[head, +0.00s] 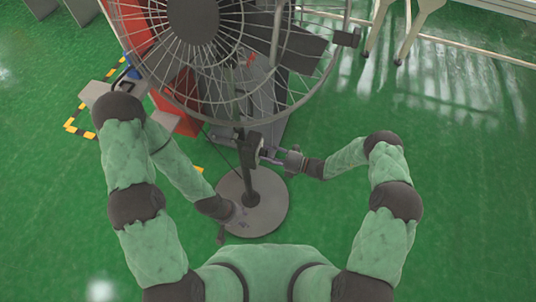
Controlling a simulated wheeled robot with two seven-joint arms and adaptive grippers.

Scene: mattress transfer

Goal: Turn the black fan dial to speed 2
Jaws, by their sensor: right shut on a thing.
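The fan's round wire cage (235,50) fills the top middle of the head view. Its black control box (250,146) sits on the pole below the cage. The pole stands upright on a round grey base (268,215). My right gripper (266,153) comes in from the right and is shut at the box's right side, on the black dial. The gripper hides the dial, so its setting cannot be read. My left gripper (221,238) hangs low over the left edge of the base, apart from the box. Its fingers are too small and dark to tell open from shut.
Red and grey equipment (180,100) stands behind the fan, with yellow-black floor tape (75,125) to the left. Pale legs of furniture (405,40) are at the top right.

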